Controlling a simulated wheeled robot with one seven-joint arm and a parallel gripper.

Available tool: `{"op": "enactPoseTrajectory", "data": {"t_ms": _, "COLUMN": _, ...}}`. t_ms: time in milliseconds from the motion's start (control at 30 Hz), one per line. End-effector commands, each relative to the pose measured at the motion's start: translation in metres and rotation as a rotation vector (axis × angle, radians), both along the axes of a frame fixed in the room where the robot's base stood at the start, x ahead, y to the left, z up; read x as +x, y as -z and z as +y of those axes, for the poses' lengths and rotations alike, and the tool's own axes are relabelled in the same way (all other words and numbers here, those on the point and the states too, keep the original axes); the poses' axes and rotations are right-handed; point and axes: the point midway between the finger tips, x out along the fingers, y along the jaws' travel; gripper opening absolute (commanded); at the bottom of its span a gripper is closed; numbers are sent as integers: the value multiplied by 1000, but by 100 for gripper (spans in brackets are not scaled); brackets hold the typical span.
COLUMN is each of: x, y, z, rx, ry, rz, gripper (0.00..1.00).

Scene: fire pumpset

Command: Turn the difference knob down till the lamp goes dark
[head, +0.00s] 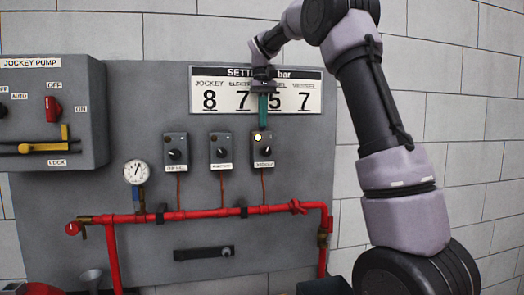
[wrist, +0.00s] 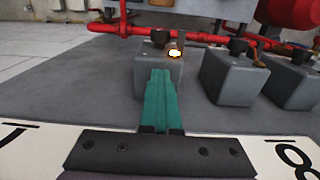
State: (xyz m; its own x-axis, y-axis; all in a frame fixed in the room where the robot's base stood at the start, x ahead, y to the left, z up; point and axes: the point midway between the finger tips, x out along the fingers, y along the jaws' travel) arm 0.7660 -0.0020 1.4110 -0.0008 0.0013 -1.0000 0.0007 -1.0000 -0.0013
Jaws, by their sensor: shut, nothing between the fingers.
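A grey switch box (head: 269,158) on the wall panel, the rightmost of three, carries a lit lamp (head: 257,138) and a dark knob (head: 264,150). Its label is too small to read. The wrist view shows the same box (wrist: 150,92), its glowing lamp (wrist: 175,53) and its dark knob (wrist: 160,38). I cannot tell a separate difference knob by its marking. My gripper (head: 263,127) points down with its teal fingers shut and empty, their tips at the top of this box. The fingers (wrist: 158,73) overlap the box in the wrist view, short of the knob. Contact is not clear.
Two similar boxes, the middle one (head: 221,140) and the left one (head: 175,142), stand beside it. A red pipe (head: 190,215) runs below. The settings sign (head: 205,80) is behind my gripper. The jockey pump box (head: 85,75) juts out at left.

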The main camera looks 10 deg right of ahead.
Motion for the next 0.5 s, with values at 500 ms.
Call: {"op": "enactPoseTrajectory", "data": {"t_ms": 500, "x": -4, "y": 0, "z": -6, "rx": -2, "ry": 0, "rz": -3, "gripper": 0}}
